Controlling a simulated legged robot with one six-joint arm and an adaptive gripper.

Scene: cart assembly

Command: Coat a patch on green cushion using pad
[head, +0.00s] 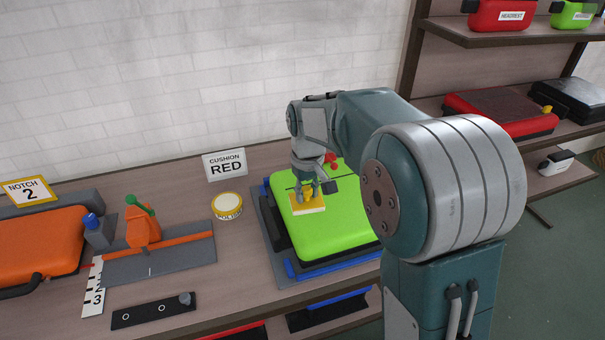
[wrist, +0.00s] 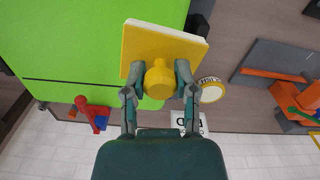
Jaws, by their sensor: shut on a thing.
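The green cushion (head: 334,230) lies on a dark tray-like base with blue edges on the bench. It also fills the upper left of the wrist view (wrist: 60,50). My gripper (head: 305,190) is over the cushion's left part, pointing down. It is shut on the yellow knob of the pad (head: 308,207), a yellow plate with a pale face. In the wrist view, the pad (wrist: 140,45) is between my fingers, its pale face turned away from me. It is at or just above the cushion; I cannot tell whether they touch. No coated patch shows on the visible green surface.
A yellow-rimmed round tin (head: 227,206) stands left of the cushion. A sign reading "CUSHION RED" (head: 226,165) stands behind. An orange clamp (head: 143,228), a grey plate and an orange case (head: 38,243) are farther left. Shelves (head: 440,35) with cases are at right.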

